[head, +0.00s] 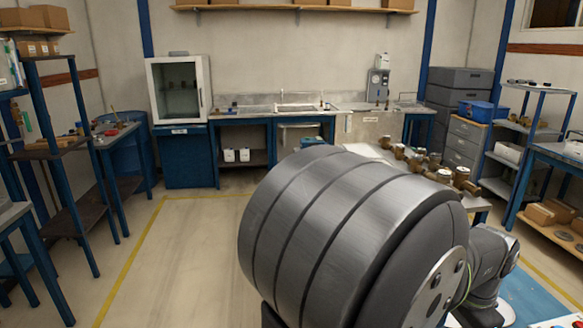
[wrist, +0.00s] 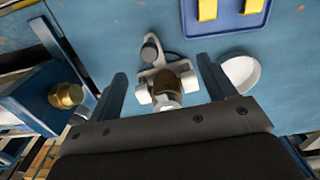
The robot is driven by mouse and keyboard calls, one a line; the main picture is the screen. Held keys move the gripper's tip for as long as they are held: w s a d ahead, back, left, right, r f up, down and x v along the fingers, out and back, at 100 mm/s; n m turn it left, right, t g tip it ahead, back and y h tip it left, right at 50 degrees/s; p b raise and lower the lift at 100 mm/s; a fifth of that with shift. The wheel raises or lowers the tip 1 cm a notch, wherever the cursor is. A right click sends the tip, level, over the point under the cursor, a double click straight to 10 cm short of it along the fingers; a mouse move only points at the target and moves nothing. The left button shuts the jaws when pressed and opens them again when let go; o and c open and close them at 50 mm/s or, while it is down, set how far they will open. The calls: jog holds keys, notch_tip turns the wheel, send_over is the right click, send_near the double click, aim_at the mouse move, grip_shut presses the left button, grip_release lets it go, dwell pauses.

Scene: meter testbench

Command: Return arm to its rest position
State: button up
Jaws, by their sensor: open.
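In the wrist view my gripper (wrist: 162,70) is open, its two dark blue fingers spread wide apart. Between and beyond the fingers a brass fitting (wrist: 166,82) sits in a white and grey fixture (wrist: 150,58) on a blue surface. I see gaps between the fitting and both fingers, and nothing is held. In the head view a large grey rounded part of my own arm (head: 340,230) fills the lower middle. My gripper is hidden in that view.
In the wrist view a blue box with a brass part (wrist: 66,95) is left, a white bowl (wrist: 241,74) right, and a blue tray with yellow blocks (wrist: 225,25) upper right. In the head view several brass meters (head: 415,160) stand behind my arm. Floor at left is clear.

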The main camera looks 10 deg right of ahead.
dwell(0.4)
notch_tip(320, 180, down, 5)
jog(key=shift+f, duration=0.2)
jog(key=shift+s, duration=0.25)
jog(key=shift+r, duration=0.1)
